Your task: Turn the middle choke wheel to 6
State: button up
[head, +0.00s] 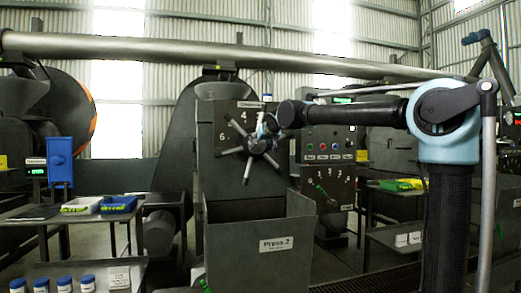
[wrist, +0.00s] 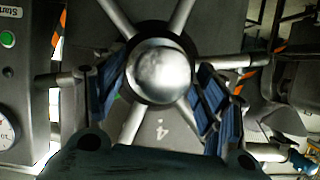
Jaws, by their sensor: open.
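In the wrist view the wheel's round metal hub (wrist: 160,70) lies between the two blue-padded fingers of my gripper (wrist: 160,88). The fingers are spread wide, beside spokes; I cannot tell whether they touch them. A 4 shows below the hub. The wheel's pointer is not clear.
A control panel (head: 328,145) with coloured buttons is right of the wheel, above a smaller dial plate (head: 328,188). The Press-2 bin (head: 258,250) stands below in front. A table with white (head: 82,205) and blue trays (head: 118,204) is at left.

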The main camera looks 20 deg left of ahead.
jog(key=shift+x, duration=1.4)
jog(key=c, duration=1.5)
jog(key=shift+d, duration=0.1)
